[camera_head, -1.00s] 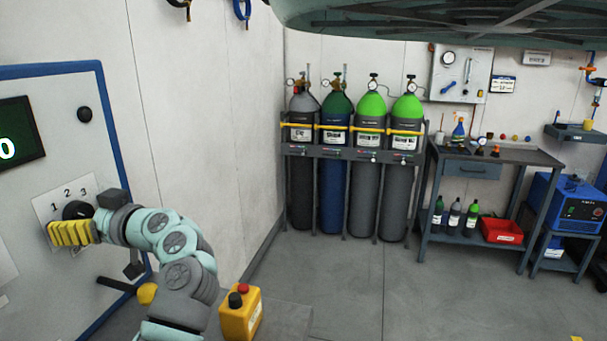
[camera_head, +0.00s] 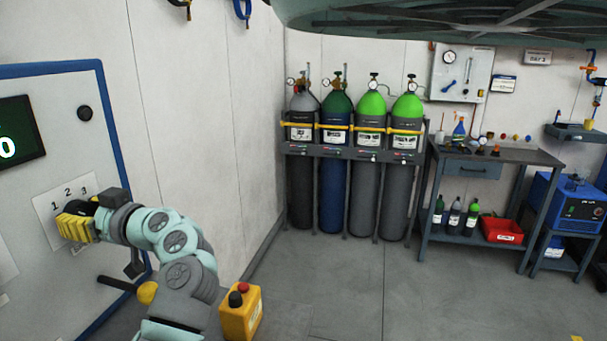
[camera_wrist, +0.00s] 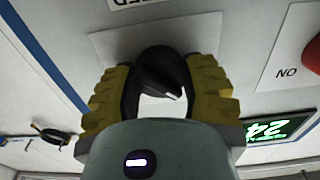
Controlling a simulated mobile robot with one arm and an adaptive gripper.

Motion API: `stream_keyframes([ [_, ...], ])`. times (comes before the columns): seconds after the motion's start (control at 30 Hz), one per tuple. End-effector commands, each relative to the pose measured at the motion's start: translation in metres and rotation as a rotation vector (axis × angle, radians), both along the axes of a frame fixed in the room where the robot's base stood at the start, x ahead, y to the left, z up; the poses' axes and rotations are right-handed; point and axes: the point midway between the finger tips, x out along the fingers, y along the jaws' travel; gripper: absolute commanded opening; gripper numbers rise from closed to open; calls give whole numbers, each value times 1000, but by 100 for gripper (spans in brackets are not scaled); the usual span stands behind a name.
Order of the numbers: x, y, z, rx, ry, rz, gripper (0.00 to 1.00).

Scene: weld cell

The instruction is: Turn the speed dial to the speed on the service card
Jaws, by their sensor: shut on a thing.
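The black speed dial (camera_head: 81,208) sits on a pale plate (camera_head: 49,214) marked 1, 2, 3 on the left panel. My gripper (camera_head: 76,224), with yellow ribbed fingers, is shut on the dial. In the wrist view the dial (camera_wrist: 158,70) lies between the two fingers of my gripper (camera_wrist: 158,88). The dial's ridge points to the lower right there, with a small white mark near its end. The fingers hide part of the plate and any other numbers. No card that I can read as the service card is in view.
A black bar (camera_head: 118,286) juts out below. A yellow box (camera_head: 240,313) stands right of my arm. Gas cylinders (camera_head: 335,190) stand at the back; the floor between is clear.

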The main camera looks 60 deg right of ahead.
Motion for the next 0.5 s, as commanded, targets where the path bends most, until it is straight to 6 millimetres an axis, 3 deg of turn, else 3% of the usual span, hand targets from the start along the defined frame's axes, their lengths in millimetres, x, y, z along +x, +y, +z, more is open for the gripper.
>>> stream_keyframes([
  [0.27,0,0,-1,39,14,-1,8],
  [0.5,-1,-1,-2,175,63,-4,8],
])
